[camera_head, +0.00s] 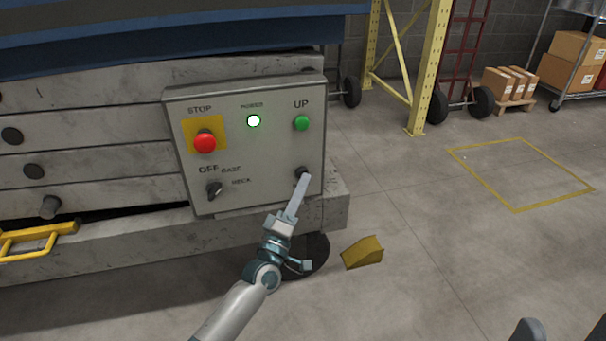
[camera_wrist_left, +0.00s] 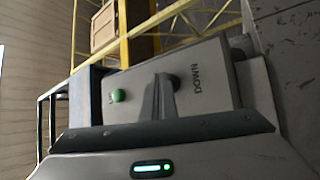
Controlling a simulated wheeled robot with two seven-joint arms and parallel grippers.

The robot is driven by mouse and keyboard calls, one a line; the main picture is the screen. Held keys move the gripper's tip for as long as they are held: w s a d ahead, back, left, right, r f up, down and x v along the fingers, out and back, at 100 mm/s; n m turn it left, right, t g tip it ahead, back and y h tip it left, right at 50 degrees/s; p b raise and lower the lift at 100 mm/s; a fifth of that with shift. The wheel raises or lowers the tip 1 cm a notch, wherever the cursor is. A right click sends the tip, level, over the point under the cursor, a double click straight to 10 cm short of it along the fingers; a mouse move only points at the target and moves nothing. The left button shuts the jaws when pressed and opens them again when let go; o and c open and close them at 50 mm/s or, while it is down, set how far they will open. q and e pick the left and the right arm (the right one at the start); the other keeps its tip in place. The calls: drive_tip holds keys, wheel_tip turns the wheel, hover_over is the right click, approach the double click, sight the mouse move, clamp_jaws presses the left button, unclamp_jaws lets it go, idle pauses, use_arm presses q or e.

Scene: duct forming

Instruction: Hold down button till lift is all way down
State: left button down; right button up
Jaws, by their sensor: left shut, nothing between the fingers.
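The grey control panel (camera_head: 240,150) is on the side of the lift (camera_head: 90,160). It carries a red STOP button (camera_head: 204,142), a lit POWER light (camera_head: 253,121), a green UP button (camera_head: 301,123) and a dark selector knob (camera_head: 214,190). The dark button at lower right (camera_head: 302,173) is partly hidden by my left gripper (camera_head: 301,180); the DOWN label beside it shows in the left wrist view (camera_wrist_left: 196,80). My left gripper is shut and empty, its tips at that button. Whether the button is pressed in cannot be told.
A yellow wheel chock (camera_head: 362,252) lies on the floor by the lift's wheel. A yellow rack post (camera_head: 430,70), a red hand truck (camera_head: 468,60) and boxes (camera_head: 510,83) stand behind. The floor at right, with a yellow marked square (camera_head: 520,175), is clear.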

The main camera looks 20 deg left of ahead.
use_arm(q)
drive_tip(key=shift+s+d, duration=0.3)
drive_tip(key=shift+s, duration=0.2)
drive_tip(key=s+d+p, duration=0.1)
drive_tip(key=s, duration=0.1)
drive_tip(key=s+d+p, duration=0.1)
drive_tip(key=s+d, duration=0.1)
idle(0.7)
drive_tip(key=shift+s, duration=0.1)
idle(0.7)
